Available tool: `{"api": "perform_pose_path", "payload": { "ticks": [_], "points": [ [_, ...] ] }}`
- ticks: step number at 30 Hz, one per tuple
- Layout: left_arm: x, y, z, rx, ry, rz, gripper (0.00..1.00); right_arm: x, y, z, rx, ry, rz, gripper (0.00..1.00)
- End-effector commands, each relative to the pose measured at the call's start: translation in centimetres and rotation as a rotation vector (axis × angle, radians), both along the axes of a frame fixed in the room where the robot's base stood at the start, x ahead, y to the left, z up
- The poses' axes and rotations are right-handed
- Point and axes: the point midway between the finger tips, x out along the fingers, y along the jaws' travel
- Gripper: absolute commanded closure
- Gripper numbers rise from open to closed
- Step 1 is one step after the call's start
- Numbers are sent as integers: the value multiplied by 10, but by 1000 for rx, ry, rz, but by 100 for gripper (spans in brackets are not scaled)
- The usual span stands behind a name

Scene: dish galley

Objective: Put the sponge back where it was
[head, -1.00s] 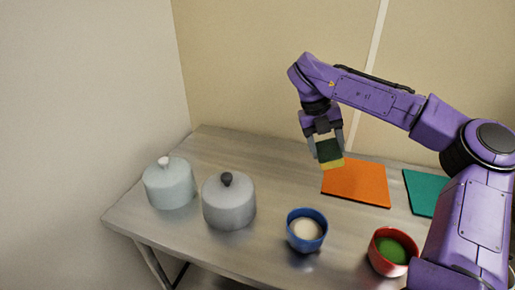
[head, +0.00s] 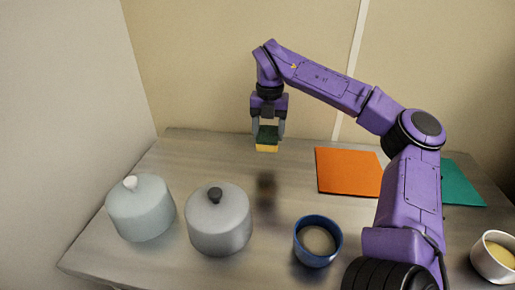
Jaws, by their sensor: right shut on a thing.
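The sponge (head: 267,141), dark green on top and yellow below, is held in the air above the back part of the metal table. My right gripper (head: 267,130) is shut on it, with a finger on each side. A dark reflection of it shows on the table below. An orange mat (head: 348,171) lies flat to the right of the sponge. A teal mat (head: 463,183) lies further right, partly hidden behind my right arm. My left gripper is not in view.
Two lidded pots, a pale one (head: 141,212) and a grey one (head: 219,224), stand at the front left of the table (head: 200,158). A blue bowl (head: 317,241) stands front centre. A white bowl (head: 493,257) with yellow contents is at the right edge. The back left tabletop is clear.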

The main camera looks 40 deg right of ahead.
Motion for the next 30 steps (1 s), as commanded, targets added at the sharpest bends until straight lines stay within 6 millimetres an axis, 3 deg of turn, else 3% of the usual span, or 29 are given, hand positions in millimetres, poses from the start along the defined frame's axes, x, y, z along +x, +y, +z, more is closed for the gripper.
{"api": "perform_pose_path", "payload": {
  "ticks": [3, 11, 16, 22, 23, 25, 30],
  "points": [
    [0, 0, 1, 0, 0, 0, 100, 19, 1, -25, -1, 7, 0, 62],
    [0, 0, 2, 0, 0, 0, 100, 42, 2, -54, 1, 6, 1, 62],
    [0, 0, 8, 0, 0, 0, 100, 41, 2, -79, 1, 3, 1, 62],
    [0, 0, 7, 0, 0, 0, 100, 41, 2, -82, 1, 2, 0, 62],
    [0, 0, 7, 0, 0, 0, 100, 41, 2, -82, 1, 2, 0, 35],
    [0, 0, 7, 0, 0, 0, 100, 41, 2, -82, 1, 2, 0, 12],
    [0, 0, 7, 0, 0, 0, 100, 41, 2, -82, 0, 1, 0, 12]
  ]
}}
